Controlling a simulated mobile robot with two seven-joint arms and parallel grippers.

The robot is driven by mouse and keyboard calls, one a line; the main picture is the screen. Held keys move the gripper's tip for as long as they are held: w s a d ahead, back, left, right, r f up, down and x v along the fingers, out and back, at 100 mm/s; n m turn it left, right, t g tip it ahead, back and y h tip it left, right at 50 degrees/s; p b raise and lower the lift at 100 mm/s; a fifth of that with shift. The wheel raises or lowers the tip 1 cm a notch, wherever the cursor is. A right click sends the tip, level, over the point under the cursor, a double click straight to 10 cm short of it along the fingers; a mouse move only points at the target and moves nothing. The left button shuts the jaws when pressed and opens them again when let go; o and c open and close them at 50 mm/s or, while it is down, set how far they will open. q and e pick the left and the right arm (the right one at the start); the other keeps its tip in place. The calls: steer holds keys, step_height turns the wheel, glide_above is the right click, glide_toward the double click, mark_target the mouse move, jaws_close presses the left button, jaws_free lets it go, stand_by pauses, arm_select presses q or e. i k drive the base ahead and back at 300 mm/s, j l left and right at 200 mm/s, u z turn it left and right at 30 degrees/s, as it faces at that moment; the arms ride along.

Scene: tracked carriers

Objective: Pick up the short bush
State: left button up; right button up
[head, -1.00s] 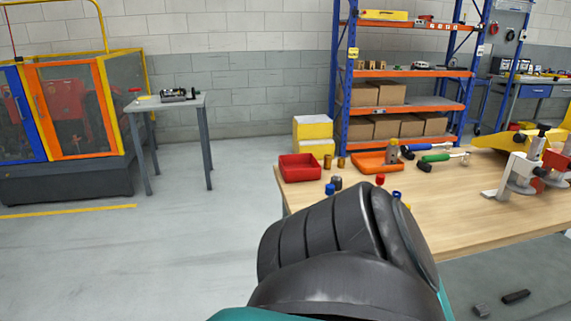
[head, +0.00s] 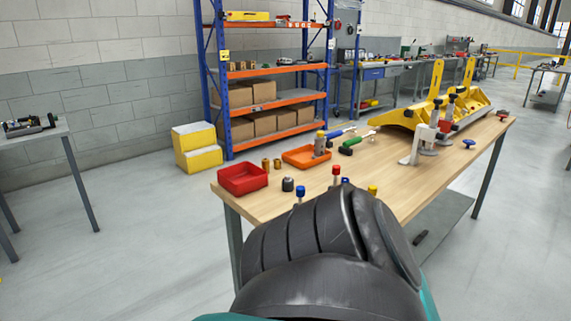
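Two small brass bushes stand on the wooden table between the red bin and the orange tray. The left bush (head: 266,164) and the right bush (head: 277,164) look alike, and I cannot tell for sure which is shorter. A dark cylinder (head: 288,184) stands in front of them. Neither of my grippers shows in the head view. A large black arm part of mine fills the lower middle and hides the near part of the table.
The table (head: 385,165) holds a red bin (head: 243,178), an orange tray (head: 296,158), hammers with blue (head: 342,132) and green (head: 352,142) handles, several colour-topped pieces and a yellow fixture (head: 400,116). The floor at left is open.

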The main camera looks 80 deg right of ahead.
mark_target(277, 162)
steer(key=i+z, duration=0.2)
steer(key=z, duration=0.25)
steer(key=i+z, duration=0.25)
steer(key=z, duration=0.15)
steer(key=i+j+z, duration=0.15)
steer(key=z, duration=0.3)
steer(key=i+z, duration=0.2)
steer(key=z, duration=0.2)
steer(key=i+j+z, duration=0.2)
steer(key=z, duration=0.15)
steer(key=i+j+z, duration=0.2)
steer(key=z, duration=0.2)
